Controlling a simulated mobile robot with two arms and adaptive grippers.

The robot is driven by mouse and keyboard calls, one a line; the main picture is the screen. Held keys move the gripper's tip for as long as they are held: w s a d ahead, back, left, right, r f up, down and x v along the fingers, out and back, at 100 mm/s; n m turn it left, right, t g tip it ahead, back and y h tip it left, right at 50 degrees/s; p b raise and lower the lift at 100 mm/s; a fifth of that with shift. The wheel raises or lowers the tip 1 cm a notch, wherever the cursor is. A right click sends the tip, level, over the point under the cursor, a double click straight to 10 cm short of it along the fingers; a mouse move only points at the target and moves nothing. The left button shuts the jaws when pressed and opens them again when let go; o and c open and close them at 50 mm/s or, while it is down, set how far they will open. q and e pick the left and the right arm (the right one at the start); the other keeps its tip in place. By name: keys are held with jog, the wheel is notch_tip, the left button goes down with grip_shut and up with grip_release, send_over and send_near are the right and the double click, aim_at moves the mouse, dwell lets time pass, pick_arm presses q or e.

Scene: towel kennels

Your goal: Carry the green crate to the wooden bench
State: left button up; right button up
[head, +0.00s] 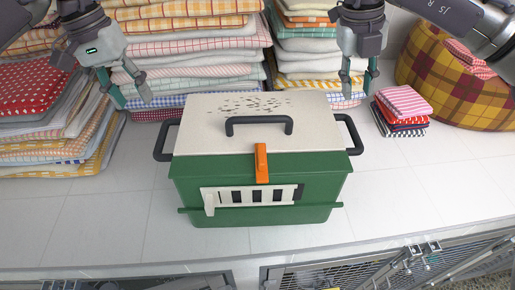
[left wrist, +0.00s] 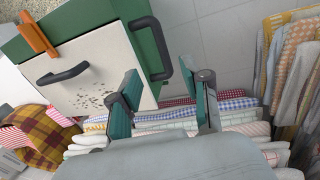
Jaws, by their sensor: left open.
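The green crate (head: 262,215) sits upright on a white counter (head: 90,230). It has a cream lid, a dark top handle (head: 259,120), an orange latch (head: 261,164) and a pale barred door at the front. Dark handles stick out at its left side (head: 160,142) and right side (head: 352,135). My left gripper (head: 134,98) is open and empty above and behind the left handle, apart from it. That handle also shows in the left wrist view (left wrist: 160,50). My right gripper (head: 357,93) is open and empty above and behind the right handle. No wooden bench is in view.
Stacks of folded towels (head: 195,50) stand close behind the crate, with more at the left (head: 45,130). A small towel pile (head: 402,108) and a plaid basket (head: 450,85) are at the right. Wire cage doors (head: 380,268) lie below the counter's front edge. The counter beside the crate is clear.

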aim_at(158, 141)
pick_arm(q)
jog(key=f, duration=0.4)
jog(key=d+f, duration=0.1)
jog(key=f, duration=0.4)
jog(key=d+f, duration=0.1)
jog(key=f, duration=0.3)
jog(key=shift+s+d+f, duration=0.15)
jog(key=shift+s+f, duration=0.05)
jog(key=shift+s, duration=0.05)
pick_arm(e)
jog(key=x, duration=1.3)
jog(key=shift+s+f, duration=0.25)
jog(key=shift+f, duration=0.05)
jog(key=shift+c, duration=0.2)
pick_arm(q)
jog(key=c, duration=0.6)
pick_arm(e)
jog(key=c, duration=0.5)
pick_arm(q)
grip_shut()
pick_arm(e)
grip_shut()
pick_arm(q)
jog(key=shift+r, duration=0.1)
pick_arm(e)
jog(key=shift+r, duration=0.1)
